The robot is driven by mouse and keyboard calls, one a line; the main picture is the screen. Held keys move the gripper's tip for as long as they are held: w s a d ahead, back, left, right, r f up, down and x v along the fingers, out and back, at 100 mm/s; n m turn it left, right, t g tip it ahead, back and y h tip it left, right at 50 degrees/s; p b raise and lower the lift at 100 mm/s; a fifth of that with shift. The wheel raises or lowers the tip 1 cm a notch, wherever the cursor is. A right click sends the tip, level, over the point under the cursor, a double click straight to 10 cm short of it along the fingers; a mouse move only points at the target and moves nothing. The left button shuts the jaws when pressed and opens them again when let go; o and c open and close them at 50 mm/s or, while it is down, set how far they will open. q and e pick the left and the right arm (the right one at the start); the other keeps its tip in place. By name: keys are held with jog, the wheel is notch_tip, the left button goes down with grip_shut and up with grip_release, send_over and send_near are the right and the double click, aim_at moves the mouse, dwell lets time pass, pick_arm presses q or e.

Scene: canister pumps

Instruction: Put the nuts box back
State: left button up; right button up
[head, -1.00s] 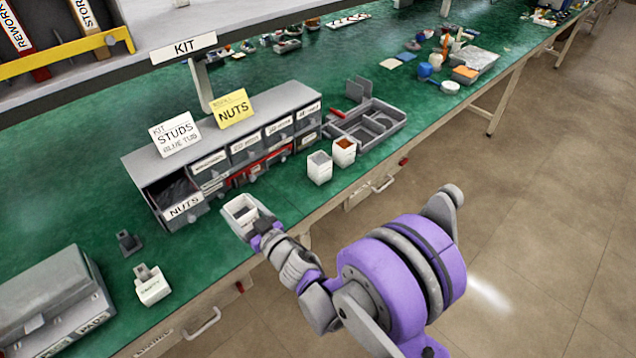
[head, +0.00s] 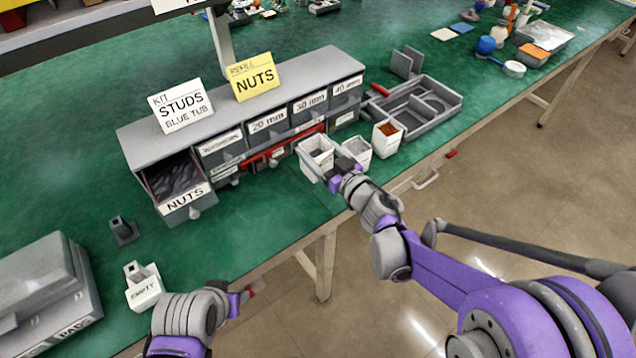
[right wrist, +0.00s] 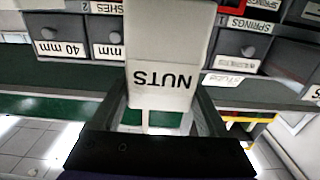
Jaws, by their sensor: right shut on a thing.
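The nuts box (head: 315,157) is a small open white tub with dark contents. In the right wrist view its NUTS label (right wrist: 163,78) reads upside down. My right gripper (head: 339,173) is shut on it, and both fingers (right wrist: 160,104) flank it in the wrist view. The box is in front of the drawer unit, just left of a white tub with grey contents (head: 357,151). I cannot tell whether it touches the bench. My left gripper (head: 238,302) shows at the bottom of the head view, its fingers too unclear to judge.
A grey drawer unit (head: 240,105) has its left NUTS drawer (head: 186,203) pulled open. Another white tub (head: 387,140) with brown contents and a grey divided tray (head: 420,108) stand to the right. An EMPTY tub (head: 144,290) stands front left.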

aim_at(324, 166)
notch_tip(324, 166, down, 3)
jog(key=shift+f, duration=0.1)
jog(key=shift+f+b, duration=0.5)
jog(key=shift+f, duration=1.7)
